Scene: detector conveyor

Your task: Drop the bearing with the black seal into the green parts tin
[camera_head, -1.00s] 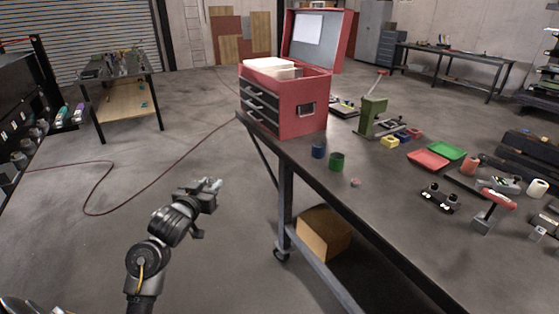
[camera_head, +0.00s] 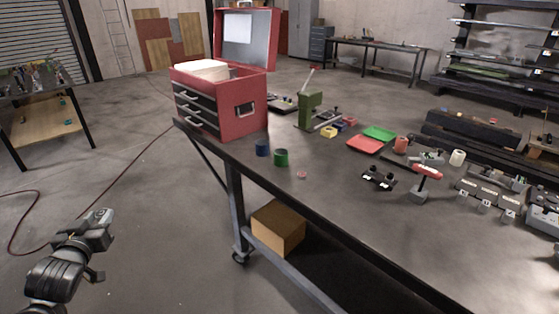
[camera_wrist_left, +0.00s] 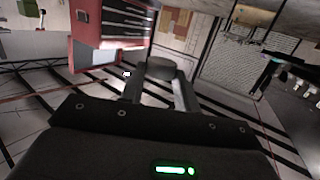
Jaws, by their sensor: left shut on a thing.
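The green parts tin (camera_head: 281,158) stands upright on the workbench near its left edge, to the right of a blue tin (camera_head: 262,148). My left gripper (camera_head: 103,217) is over open floor at the lower left, well away from the bench and the tin. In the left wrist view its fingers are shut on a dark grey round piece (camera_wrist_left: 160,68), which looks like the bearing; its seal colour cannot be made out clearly. A small reddish ring-like part (camera_head: 301,174) lies on the bench near the green tin. My right gripper is not in view.
A red toolbox (camera_head: 235,112) stands at the bench's far left end, behind the tins. A green press (camera_head: 310,112), red tray (camera_head: 365,144), green tray (camera_head: 379,133) and red-handled tool (camera_head: 425,178) are farther right. The bench top (camera_head: 345,205) is bare in front.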

